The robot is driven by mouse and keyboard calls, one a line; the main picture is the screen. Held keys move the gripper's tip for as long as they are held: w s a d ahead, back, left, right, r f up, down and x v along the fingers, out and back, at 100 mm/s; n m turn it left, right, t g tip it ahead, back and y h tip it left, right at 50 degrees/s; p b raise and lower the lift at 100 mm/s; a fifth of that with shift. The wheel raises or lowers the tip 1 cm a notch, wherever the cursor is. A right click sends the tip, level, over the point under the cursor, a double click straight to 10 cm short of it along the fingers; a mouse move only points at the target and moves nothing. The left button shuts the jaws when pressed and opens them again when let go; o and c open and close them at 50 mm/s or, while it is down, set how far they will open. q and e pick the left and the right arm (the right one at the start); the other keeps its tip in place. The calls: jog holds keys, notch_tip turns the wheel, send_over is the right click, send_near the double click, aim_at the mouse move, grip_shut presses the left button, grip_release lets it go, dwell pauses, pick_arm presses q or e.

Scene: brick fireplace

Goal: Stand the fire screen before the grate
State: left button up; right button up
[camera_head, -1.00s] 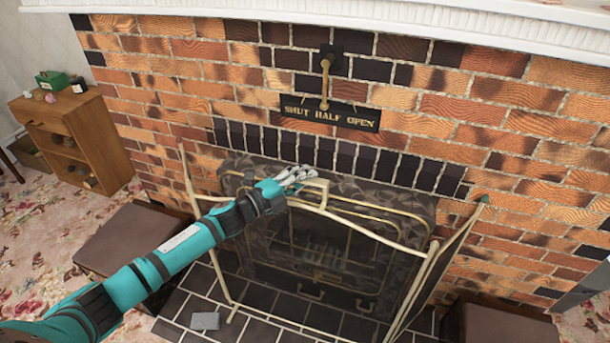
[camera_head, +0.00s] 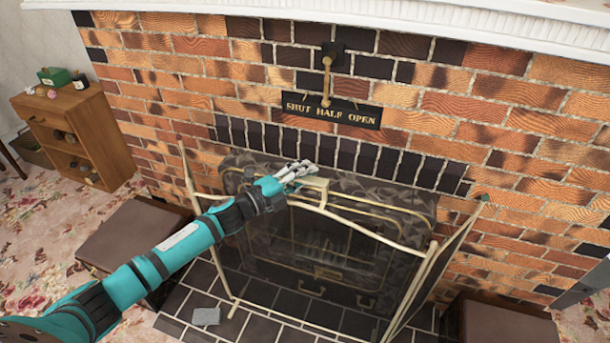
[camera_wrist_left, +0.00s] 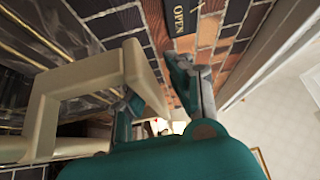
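The fire screen (camera_head: 432,247) has a cream frame with dark see-through mesh and a folded-out right side panel. It stands upright on the dark tiled hearth, in front of the grate (camera_head: 318,245), which shows dimly through the mesh. Its cream top handle (camera_head: 318,184) is large in the left wrist view (camera_wrist_left: 88,72). My left gripper (camera_head: 297,171) is at this handle. In the left wrist view its fingers (camera_wrist_left: 158,95) are apart, with a handle end between or just before them and a gap to the right finger. Contact is unclear. My right gripper is out of view.
A brick chimney breast with a "SHUT HALF OPEN" plate (camera_head: 331,111) and brass lever (camera_head: 326,80) rises behind. Low brown seats stand left (camera_head: 135,240) and right (camera_head: 505,325) of the hearth. A small grey block (camera_head: 206,316) lies on the tiles. A wooden cabinet (camera_head: 95,125) stands far left.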

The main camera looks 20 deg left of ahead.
pick_arm(q)
jog(key=shift+o, duration=1.3)
jog(key=shift+s+d+r, duration=0.1)
jog(key=shift+f, duration=0.5)
jog(key=v, duration=1.2)
jog(key=shift+r, duration=0.35)
jog(key=s+a+f+n+g+y+p, duration=0.1)
jog(key=s+a+f+n+y, duration=0.25)
jog(key=f, duration=0.55)
jog(key=s+a+f+n+g+y+p, duration=0.1)
jog(key=s+a+f+n+y, duration=0.3)
jog(key=f, duration=0.6)
jog(key=s+f+n+g+y+p, duration=0.1)
jog(key=f+n+y, duration=0.1)
jog(key=f+n, duration=0.5)
jog(key=s+d+f+n+g+p, duration=0.1)
jog(key=s+d+f+n+g, duration=0.15)
jog(key=s+f, duration=0.7)
jog(key=s+d+f+n+g+p, duration=0.15)
jog(key=s+f+g, duration=0.25)
jog(key=s+f, duration=0.5)
jog(key=s+d+f+n+g, duration=0.1)
jog(key=s+d, duration=0.3)
jog(key=s, duration=0.5)
jog(key=s+d+f+n+g, duration=0.2)
jog(key=s+d+f+g, duration=0.1)
jog(key=s, duration=0.7)
jog(key=shift+d+f+g+p, duration=0.2)
jog(key=shift+d+g+p, duration=0.25)
jog(key=shift+d, duration=0.1)
